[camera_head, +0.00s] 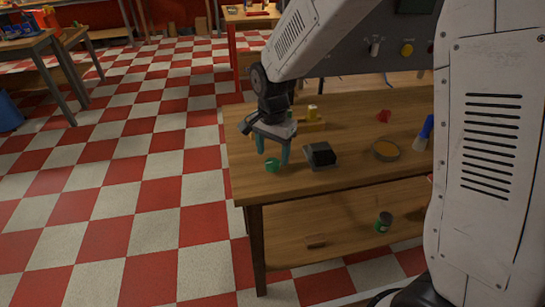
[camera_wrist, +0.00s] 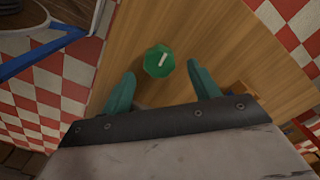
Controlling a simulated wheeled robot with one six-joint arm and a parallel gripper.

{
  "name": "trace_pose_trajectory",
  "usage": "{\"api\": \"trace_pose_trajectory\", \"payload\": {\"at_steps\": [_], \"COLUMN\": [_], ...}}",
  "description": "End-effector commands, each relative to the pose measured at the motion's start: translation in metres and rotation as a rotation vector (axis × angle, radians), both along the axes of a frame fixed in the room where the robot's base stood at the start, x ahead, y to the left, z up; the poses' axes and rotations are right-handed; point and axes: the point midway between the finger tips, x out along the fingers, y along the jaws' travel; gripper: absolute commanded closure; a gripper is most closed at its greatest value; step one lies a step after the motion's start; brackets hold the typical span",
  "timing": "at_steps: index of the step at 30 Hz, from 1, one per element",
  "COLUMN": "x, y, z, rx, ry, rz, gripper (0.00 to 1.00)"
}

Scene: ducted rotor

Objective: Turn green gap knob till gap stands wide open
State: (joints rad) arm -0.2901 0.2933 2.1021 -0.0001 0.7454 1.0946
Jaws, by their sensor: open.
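The green knob (camera_head: 272,165) is at the left end of the wooden table in the head view. In the wrist view the green knob (camera_wrist: 159,61) is faceted, with a pale pointer line on its top, and lies a little beyond and between the fingertips. My gripper (camera_head: 272,150) points down at the knob, with its teal fingers spread. The gripper (camera_wrist: 160,78) is open and empty in the wrist view. I cannot tell whether a finger touches the knob. No gap or rotor can be made out clearly in either view.
A dark box (camera_head: 320,155) stands just right of my gripper. A wooden block with a yellow piece (camera_head: 312,114) is behind it. A round tin (camera_head: 385,150), a red piece (camera_head: 384,116) and a blue item (camera_head: 426,127) lie farther right on the table (camera_head: 350,175). A green can (camera_head: 383,222) is on the lower shelf.

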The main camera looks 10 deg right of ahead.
Motion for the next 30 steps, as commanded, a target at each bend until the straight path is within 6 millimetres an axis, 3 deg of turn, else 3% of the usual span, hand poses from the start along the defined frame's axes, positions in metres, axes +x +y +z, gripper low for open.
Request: {"api": "trace_pose_trajectory", "payload": {"at_steps": [3, 10, 25, 30], "x": [0.001, 0.000, -0.002, -0.037], "y": [0.000, 0.000, -0.001, -0.012], "z": [0.023, 0.048, 0.050, 0.047], "rx": [0.001, 0.001, -0.003, -0.015], "ry": [-0.004, -0.002, 0.011, 0.100], "rz": [0.000, 0.000, 0.076, 0.300], "gripper": [0.39, 0.39, 0.39, 0.39]}}
